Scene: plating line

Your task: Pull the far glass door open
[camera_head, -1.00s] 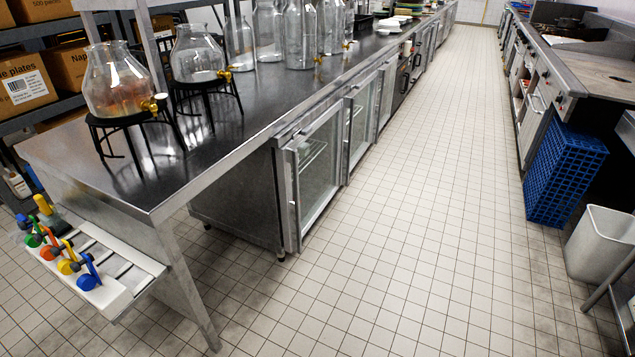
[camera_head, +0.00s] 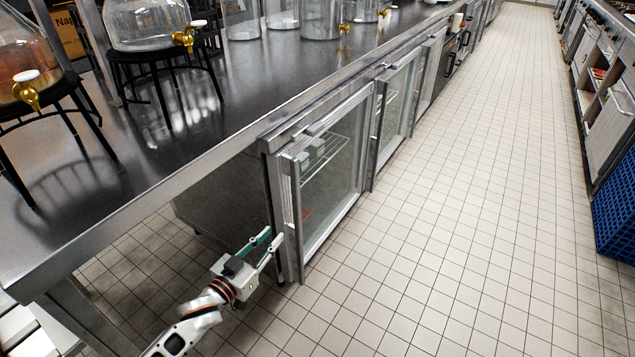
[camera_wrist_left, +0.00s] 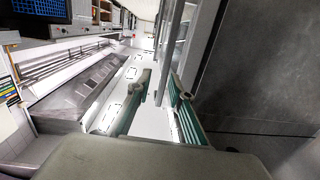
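Glass doors in steel frames line the front of the under-counter cabinet. The closest glass door (camera_head: 338,165) has a thick upright strip at its left edge; I cannot tell whether it is fully shut. A farther glass door (camera_head: 397,104) looks shut, and a smaller pane (camera_head: 431,68) lies beyond it. My left gripper (camera_head: 268,246) is low beside the left edge of the closest door, well short of the farther ones. Its fingers are apart and empty. In the left wrist view the gripper (camera_wrist_left: 158,108) shows both fingers, with an upright metal bar (camera_wrist_left: 170,45) beyond them. My right gripper is not in view.
The steel counter (camera_head: 225,115) overhangs the cabinet and carries glass drink dispensers (camera_head: 145,25) on black stands. The tiled aisle (camera_head: 430,220) in front of the doors is clear. A blue crate (camera_head: 617,210) stands at the right edge.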

